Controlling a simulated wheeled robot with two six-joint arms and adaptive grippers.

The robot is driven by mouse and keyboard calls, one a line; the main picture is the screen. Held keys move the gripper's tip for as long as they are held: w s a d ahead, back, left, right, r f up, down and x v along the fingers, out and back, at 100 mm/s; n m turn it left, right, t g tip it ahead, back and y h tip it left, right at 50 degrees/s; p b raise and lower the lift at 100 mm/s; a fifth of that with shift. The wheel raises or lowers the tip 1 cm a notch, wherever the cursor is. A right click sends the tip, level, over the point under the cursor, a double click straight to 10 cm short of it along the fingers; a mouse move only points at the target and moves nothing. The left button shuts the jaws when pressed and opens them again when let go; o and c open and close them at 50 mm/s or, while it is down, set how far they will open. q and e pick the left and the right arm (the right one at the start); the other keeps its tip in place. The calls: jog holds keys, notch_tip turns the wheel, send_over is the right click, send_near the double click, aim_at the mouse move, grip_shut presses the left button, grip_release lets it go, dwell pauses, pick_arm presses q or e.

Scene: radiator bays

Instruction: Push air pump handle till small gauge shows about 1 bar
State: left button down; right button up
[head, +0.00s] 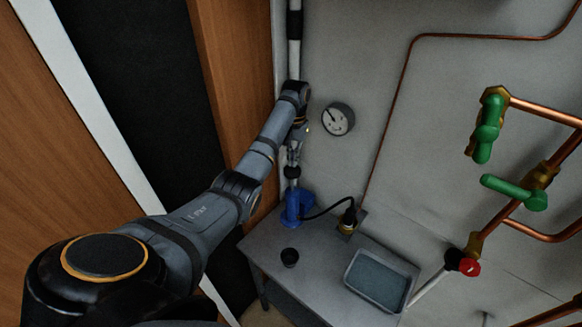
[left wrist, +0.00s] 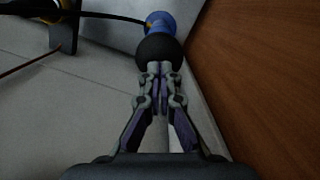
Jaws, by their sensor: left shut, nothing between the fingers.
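The air pump (head: 294,207) is blue and stands at the back left of the grey table, with a black round knob (head: 291,172) above it. In the left wrist view the black knob (left wrist: 158,50) sits in front of the blue pump body (left wrist: 160,22). My left gripper (head: 293,153) is shut and empty, just above the knob. In the left wrist view its closed fingertips (left wrist: 160,68) overlap the knob's near edge; I cannot tell whether they touch. A round white gauge (head: 338,119) hangs on the wall; its needle points to the upper left, and its numbers are too small to read. My right gripper is not in view.
A black hose (head: 325,208) runs from the pump to a brass fitting (head: 347,226). Green-handled valves (head: 487,135) and copper pipes are at right. A wooden panel (head: 235,75) stands close at left.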

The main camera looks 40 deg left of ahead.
pick_arm(q)
jog(key=shift+s+d+r, duration=0.1)
jog(key=shift+s+d, duration=0.05)
jog(key=shift+s, duration=0.05)
jog(key=shift+f, duration=0.3)
notch_tip(320, 180, down, 6)
jog(key=shift+f+b, duration=0.1)
jog(key=shift+b, duration=0.65)
jog(key=b, duration=0.1)
jog(key=w+b, duration=0.2)
jog(key=shift+w+a+r, duration=0.1)
jog(key=shift+a+r, duration=0.2)
jog(key=shift+a, duration=0.1)
notch_tip(320, 180, up, 12)
jog(key=r, duration=0.1)
send_over(293, 173)
jog(key=w+a, duration=0.3)
jog(key=w, duration=0.4)
jog(key=shift+s+f, duration=0.2)
jog(key=shift+f, duration=0.05)
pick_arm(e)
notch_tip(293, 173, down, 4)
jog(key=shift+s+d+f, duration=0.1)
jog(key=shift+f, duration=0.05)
pick_arm(q)
jog(key=shift+f, duration=0.1)
dwell(0.4)
